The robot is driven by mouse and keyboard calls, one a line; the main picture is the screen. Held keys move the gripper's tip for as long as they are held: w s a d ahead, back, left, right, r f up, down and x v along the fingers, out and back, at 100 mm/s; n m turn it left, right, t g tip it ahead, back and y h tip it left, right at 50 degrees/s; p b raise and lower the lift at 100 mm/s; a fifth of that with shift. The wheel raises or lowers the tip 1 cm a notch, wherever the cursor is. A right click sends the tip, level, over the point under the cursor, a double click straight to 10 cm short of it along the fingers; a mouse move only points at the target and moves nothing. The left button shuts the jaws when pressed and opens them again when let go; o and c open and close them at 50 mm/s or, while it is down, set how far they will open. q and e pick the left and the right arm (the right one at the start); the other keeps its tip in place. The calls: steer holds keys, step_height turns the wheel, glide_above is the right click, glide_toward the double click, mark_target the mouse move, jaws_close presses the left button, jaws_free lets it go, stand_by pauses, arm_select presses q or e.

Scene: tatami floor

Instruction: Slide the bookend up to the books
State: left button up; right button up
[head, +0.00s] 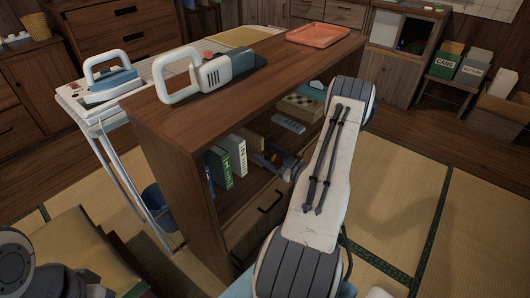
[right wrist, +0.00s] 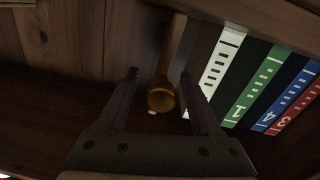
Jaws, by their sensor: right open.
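The bookend (right wrist: 174,45) is a wooden piece seen nearly edge-on in the right wrist view, with a round brass-coloured knob (right wrist: 160,97) on its near side. The books (right wrist: 245,88) stand in a row to its right: white, green, blue and red spines. A dark gap shows between the bookend and the white book. In the head view the books (head: 231,160) stand in the shelf's open compartment. My right gripper (right wrist: 158,73) is open, a finger on each side of the knob; contact cannot be told. It reaches into the compartment in the head view (head: 270,158).
The wooden shelf unit (head: 190,118) has a top board above the gripper and a drawer below. A chequered box (head: 300,107) and a grey remote (head: 288,124) lie in the compartment to the right. A white-handled appliance (head: 205,75) and an orange tray (head: 318,34) are on top.

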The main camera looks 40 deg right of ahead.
steer(key=s+p, duration=0.1)
steer(key=s, duration=0.8)
steer(key=shift+s+d, duration=0.25)
steer(key=shift+s, duration=0.1)
steer(key=w+n+b, duration=0.1)
steer(key=w+b, duration=0.1)
steer(key=b, duration=0.2)
steer(key=w+n+y+b, duration=0.1)
steer(key=w+n+b, duration=0.1)
steer(key=w+b, duration=0.1)
steer(key=w+n+b, duration=0.1)
steer(key=w+b, duration=0.1)
steer(key=b, duration=0.4)
steer(key=shift+w+a+n+y, duration=0.25)
steer(key=shift+w+n+y, duration=0.1)
steer(key=shift+n+y, duration=0.05)
jaws_close()
steer(key=shift+f, duration=0.1)
stand_by(0.8)
